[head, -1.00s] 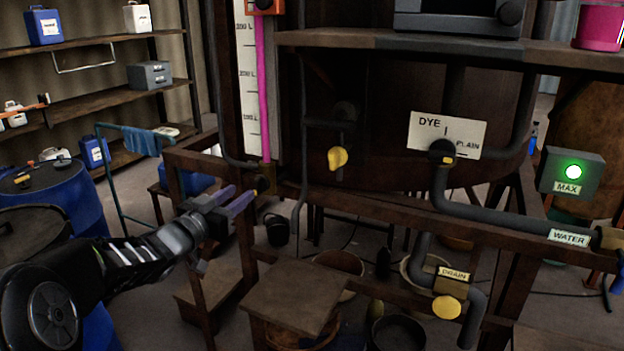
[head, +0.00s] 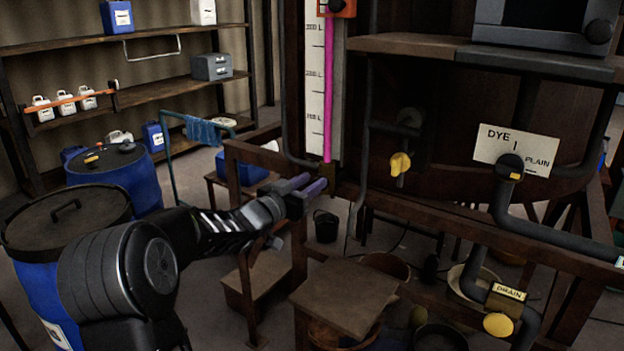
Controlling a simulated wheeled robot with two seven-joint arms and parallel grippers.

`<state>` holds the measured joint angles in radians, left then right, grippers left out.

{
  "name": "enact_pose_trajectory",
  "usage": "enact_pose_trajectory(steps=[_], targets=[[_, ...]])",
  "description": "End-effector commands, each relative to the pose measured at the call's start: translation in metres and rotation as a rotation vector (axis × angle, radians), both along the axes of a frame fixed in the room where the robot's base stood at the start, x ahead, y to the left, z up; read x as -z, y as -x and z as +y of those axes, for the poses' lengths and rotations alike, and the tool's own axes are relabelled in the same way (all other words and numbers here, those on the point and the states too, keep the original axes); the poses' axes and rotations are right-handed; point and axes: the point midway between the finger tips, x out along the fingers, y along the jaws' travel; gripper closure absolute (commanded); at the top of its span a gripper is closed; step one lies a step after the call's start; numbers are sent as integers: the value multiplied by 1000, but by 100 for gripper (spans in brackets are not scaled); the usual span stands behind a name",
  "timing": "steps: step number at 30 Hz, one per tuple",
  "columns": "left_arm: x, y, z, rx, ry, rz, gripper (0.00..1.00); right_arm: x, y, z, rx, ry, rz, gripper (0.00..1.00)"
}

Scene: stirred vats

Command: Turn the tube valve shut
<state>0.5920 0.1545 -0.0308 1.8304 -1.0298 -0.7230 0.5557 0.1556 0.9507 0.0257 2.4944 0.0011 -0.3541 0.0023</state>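The sight tube (head: 329,95) is filled with pink liquid and runs down beside a white litre scale. At its foot is the tube valve (head: 327,175), a small brass-coloured fitting on the wooden frame. Its handle is largely hidden, and I cannot tell its position. My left gripper (head: 307,185) reaches in from the left, its two purple fingers slightly apart with nothing visible between them. The fingertips are just left of the valve; I cannot tell whether they touch it. My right gripper is out of view.
A wooden rail (head: 440,222) crosses in front of the vat. A yellow-handled valve (head: 400,164), a dye selector (head: 509,166) and a drain valve (head: 498,325) are to the right. Blue drums (head: 125,180) stand at left, and a stool (head: 345,298) is below.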

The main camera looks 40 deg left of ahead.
Motion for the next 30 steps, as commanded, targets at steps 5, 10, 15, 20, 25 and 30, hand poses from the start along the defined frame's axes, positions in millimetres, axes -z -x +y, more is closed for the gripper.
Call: enact_pose_trajectory(steps=[5,10,15,20,25,30], targets=[[0,-11,1,-1,2,1,65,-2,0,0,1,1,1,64],[0,-11,1,-1,1,1,65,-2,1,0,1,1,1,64],[0,-11,0,-1,1,0,74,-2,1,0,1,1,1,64],[0,-11,1,-1,1,0,87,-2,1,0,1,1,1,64],[0,-11,1,-1,1,0,100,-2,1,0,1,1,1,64],[0,-11,1,-1,1,0,100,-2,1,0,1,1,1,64]])
